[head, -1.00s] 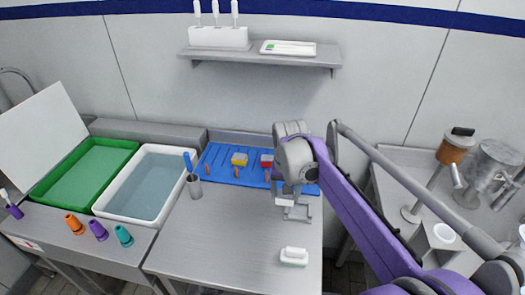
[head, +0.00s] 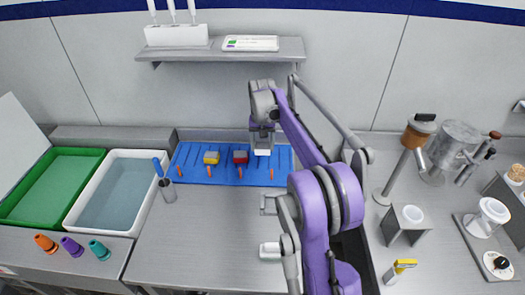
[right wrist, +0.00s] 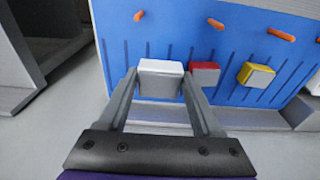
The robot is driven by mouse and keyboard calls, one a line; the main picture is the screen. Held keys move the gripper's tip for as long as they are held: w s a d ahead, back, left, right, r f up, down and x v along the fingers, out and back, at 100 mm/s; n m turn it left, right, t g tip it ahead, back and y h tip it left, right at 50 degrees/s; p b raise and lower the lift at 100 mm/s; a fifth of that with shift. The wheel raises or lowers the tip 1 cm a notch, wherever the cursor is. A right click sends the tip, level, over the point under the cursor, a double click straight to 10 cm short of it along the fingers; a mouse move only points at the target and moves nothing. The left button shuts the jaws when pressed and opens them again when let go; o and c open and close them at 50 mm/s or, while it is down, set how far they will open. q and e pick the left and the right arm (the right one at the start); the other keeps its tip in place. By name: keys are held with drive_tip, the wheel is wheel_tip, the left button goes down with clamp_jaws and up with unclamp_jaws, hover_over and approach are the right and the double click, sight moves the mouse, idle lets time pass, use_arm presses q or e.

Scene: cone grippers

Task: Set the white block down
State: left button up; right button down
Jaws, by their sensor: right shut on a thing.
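The white block (head: 262,152) is between the fingertips of my right gripper (head: 263,146), against the right part of the blue pegged board (head: 283,158) in the head view. In the right wrist view, the white block (right wrist: 161,68) sits between the two fingers of the right gripper (right wrist: 160,78), which is shut on it. The blue board (right wrist: 225,45) is right behind it; whether the block touches the board I cannot tell. A red block (right wrist: 204,76) and a yellow-and-grey block (right wrist: 257,74) stand to its right there. My left gripper is out of view.
In the head view, orange pegs (head: 209,171) stick out of the board. A metal cup with a blue-handled tool (head: 167,188), a white basin (head: 118,195) and a green tray (head: 52,190) stand left. A white-topped item (head: 270,251) lies on the front table, partly behind my arm.

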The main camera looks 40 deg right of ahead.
sight(263, 160)
drive_tip(key=w+d+f, duration=0.2)
drive_tip(key=f, duration=0.1)
drive_tip(key=shift+w, duration=0.3)
drive_tip(key=shift+s+f, duration=0.1)
drive_tip(key=shift+f, duration=0.05)
drive_tip(key=shift+d+f+p, duration=0.1)
drive_tip(key=shift+f+p, duration=0.2)
drive_tip(key=shift+f, duration=1.6)
drive_tip(key=shift+f, duration=0.1)
drive_tip(key=shift+c, duration=0.3)
unclamp_jaws()
drive_tip(key=shift+s+a+r, duration=0.1)
drive_tip(key=shift+a+r, duration=0.05)
drive_tip(key=shift+r, duration=1.8)
drive_tip(key=shift+s+a+r, duration=0.1)
drive_tip(key=shift+r, duration=1.85)
